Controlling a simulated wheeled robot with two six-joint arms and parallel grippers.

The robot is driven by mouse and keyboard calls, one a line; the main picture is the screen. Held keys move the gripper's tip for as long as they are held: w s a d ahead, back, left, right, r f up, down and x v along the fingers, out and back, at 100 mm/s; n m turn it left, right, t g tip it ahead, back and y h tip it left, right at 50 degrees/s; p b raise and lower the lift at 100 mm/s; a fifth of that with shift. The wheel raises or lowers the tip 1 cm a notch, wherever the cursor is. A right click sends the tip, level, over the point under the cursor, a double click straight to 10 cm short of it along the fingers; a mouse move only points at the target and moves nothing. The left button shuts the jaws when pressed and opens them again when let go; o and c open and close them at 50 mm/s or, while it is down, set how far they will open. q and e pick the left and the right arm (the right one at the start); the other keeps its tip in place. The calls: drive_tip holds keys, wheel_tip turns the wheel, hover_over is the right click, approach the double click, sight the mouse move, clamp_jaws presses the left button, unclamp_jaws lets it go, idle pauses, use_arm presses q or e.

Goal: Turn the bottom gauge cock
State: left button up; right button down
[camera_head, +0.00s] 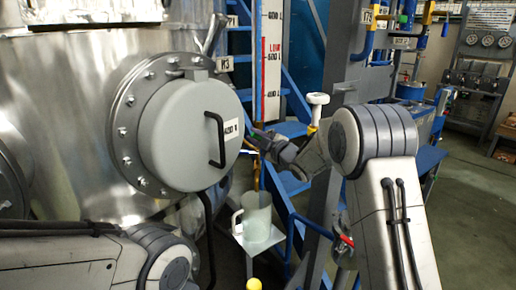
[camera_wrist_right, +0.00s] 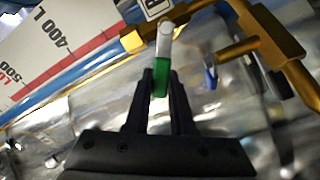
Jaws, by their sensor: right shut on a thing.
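The white gauge board (camera_head: 272,70) with a red line and litre marks stands upright beside the steel tank; it also shows in the right wrist view (camera_wrist_right: 55,45). My right gripper (camera_head: 253,142) is at the lower part of the gauge. In the right wrist view, its two black fingers (camera_wrist_right: 161,82) are shut on the gauge cock handle (camera_wrist_right: 164,48), which has a white end and a green part between the fingers. Brass fittings (camera_wrist_right: 232,48) are just beyond. The cock is too small to make out in the head view. My left gripper is out of view; only its arm shows at the lower left.
The steel tank (camera_head: 55,80) with a round grey hatch (camera_head: 185,135) and black handle is close on the left. A clear jug (camera_head: 257,215) stands on a small plate (camera_head: 262,243) below the gauge. Blue stairs and posts (camera_head: 315,55) are behind my right arm.

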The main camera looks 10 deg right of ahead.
drive_tip(key=f+n+b, duration=0.1)
drive_tip(key=b, duration=0.1)
drive_tip(key=f+n+b, duration=0.1)
drive_tip(key=n+b, duration=0.1)
drive_tip(key=shift+s+a+b, duration=0.15)
drive_tip(key=shift+a+b, duration=0.15)
drive_tip(key=shift+b, duration=0.1)
drive_tip(key=shift+a+f+n+b, duration=0.1)
drive_tip(key=shift+f+n+b, duration=0.2)
drive_tip(key=shift+n+b, duration=0.85)
drive_tip(key=c, duration=0.8)
unclamp_jaws()
drive_tip(key=shift+o, duration=0.2)
